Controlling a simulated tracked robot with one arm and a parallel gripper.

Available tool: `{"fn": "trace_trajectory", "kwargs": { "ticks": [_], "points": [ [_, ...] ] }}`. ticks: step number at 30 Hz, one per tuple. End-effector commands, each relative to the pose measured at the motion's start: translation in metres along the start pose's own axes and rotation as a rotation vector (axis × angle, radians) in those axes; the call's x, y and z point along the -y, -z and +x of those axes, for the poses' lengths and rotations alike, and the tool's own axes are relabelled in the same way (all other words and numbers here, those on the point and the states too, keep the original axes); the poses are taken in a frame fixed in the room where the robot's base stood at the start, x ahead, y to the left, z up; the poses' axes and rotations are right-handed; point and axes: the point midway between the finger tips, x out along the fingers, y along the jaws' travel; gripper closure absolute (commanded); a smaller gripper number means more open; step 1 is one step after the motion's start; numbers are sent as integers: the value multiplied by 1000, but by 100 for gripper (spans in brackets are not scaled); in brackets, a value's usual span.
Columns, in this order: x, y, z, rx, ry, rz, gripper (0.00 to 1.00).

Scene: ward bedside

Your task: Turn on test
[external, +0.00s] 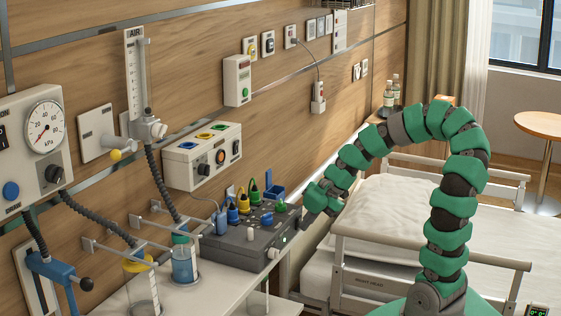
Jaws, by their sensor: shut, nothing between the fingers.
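No label reading "test" is legible, so I cannot tell which control it is. My gripper (307,217) is shut and empty at the right end of a dark grey box (228,255). I cannot tell whether it touches the box. The box has blue, yellow and green plugs (244,203) on top, a raised blue flap (275,182) at the back and pale knobs on its front. Above it on the wall is a white control box (176,172) with coloured sockets, a black knob (203,169), a red-orange round part (221,157) and a dark switch (236,148).
A gauge panel (19,120), a flow tube marked AIR (134,70) and a small white unit (237,80) are on the wall. Jars (184,264) and hoses stand left of the grey box. The bed (385,215) and its rail (430,250) lie beside and under my arm.

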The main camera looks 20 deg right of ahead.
Motion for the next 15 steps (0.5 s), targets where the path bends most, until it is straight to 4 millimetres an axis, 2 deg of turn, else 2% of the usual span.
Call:
{"fn": "trace_trajectory", "kwargs": {
  "ticks": [15],
  "points": [
    [-7,7,-13,-1,-2,0,100]
  ]
}}
